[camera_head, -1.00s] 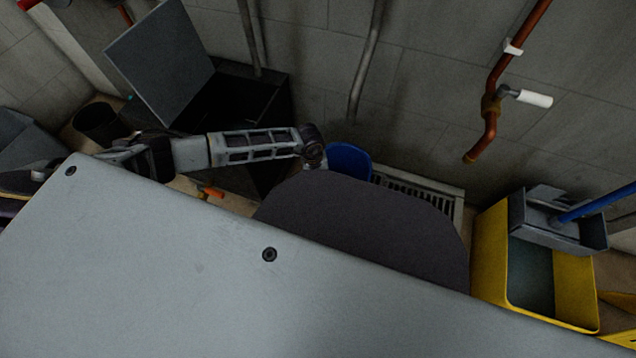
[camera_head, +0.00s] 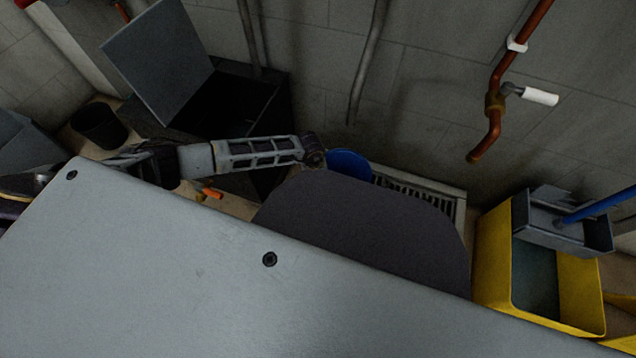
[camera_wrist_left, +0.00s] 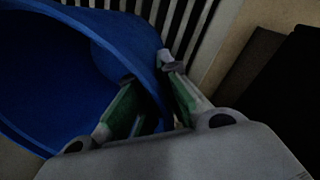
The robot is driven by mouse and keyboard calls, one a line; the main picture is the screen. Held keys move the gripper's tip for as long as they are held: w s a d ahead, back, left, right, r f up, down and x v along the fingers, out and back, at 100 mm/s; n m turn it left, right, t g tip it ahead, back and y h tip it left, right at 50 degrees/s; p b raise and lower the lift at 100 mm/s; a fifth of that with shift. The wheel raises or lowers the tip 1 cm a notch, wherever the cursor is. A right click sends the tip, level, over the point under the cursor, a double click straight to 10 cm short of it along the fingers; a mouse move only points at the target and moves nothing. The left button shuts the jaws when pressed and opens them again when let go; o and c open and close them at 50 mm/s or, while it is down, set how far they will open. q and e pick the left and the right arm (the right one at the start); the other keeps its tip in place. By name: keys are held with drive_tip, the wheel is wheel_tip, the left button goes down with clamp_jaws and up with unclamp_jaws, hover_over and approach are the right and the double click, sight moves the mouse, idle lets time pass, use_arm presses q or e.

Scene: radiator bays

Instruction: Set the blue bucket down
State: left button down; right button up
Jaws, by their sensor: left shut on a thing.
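The blue bucket (camera_head: 348,163) shows only in part in the head view, in front of the back wall beside a white grille; my own body hides the rest. In the left wrist view the bucket (camera_wrist_left: 60,85) fills the left side, its open mouth facing left. My left gripper (camera_wrist_left: 150,76) is shut on the bucket's wall at the rim, one finger on each side. In the head view my left arm reaches to the bucket from the left. Whether the bucket's base touches the floor is hidden. My right gripper is not in view.
A white slotted grille (camera_head: 425,196) lies close behind and right of the bucket. A yellow mop bucket (camera_head: 493,255) with a grey wringer (camera_head: 545,222) stands at the right. A dark open box (camera_head: 235,100) and a black bin (camera_head: 99,126) are at the left. Copper pipe (camera_head: 494,105) runs down the wall.

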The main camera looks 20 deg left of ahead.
use_arm(q)
drive_tip(key=c, duration=1.6)
unclamp_jaws()
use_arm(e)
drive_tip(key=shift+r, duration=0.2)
use_arm(q)
drive_tip(key=shift+r, duration=0.1)
drive_tip(key=shift+a+r+p, duration=0.15)
drive_tip(key=shift+r+p, duration=0.25)
drive_tip(key=shift+r, duration=0.25)
drive_tip(key=shift+s+a+r+p, duration=0.15)
drive_tip(key=shift+r+p, duration=0.65)
drive_tip(key=shift+r, duration=0.95)
drive_tip(key=shift+s+a+r+p, duration=0.1)
drive_tip(key=shift+r+p, duration=0.7)
drive_tip(key=shift+r, duration=0.95)
drive_tip(key=shift+s+a+r+p, duration=0.15)
drive_tip(key=shift+r+p, duration=0.65)
drive_tip(key=shift+r, duration=0.95)
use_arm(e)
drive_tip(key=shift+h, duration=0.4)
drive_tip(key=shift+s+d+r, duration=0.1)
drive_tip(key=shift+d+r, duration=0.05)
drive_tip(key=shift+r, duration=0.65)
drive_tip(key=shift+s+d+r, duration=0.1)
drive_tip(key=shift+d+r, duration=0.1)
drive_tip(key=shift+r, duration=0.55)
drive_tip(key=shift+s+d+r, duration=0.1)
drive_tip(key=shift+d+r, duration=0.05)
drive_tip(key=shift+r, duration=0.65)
